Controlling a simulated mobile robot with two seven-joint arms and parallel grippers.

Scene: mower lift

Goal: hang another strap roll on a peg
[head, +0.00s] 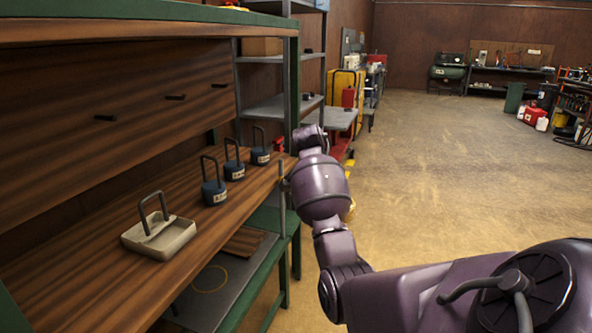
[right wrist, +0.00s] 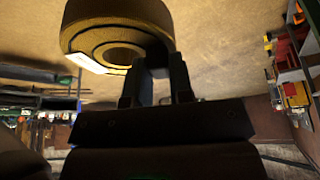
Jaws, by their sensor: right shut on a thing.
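My right gripper (right wrist: 160,85) is shut on the rim of a yellow-brown strap roll (right wrist: 88,38), a thick ring with a round hole and a pale label, in the right wrist view. Behind the roll in that view is only bare floor; it is clear of any peg. In the head view my right arm reaches forward past the bench's right end, and its fingers and the roll are not clearly visible. Short dark bars (head: 105,118) sit on the brown back panel; I cannot tell whether they are pegs or handles. My left gripper is not in view.
A wooden bench top (head: 90,285) holds a pale tray (head: 172,243) with an upright loop and a row of dark blue weights (head: 214,193) with loop handles. Grey shelves (head: 270,110) stand behind. The floor (head: 450,150) to the right is open.

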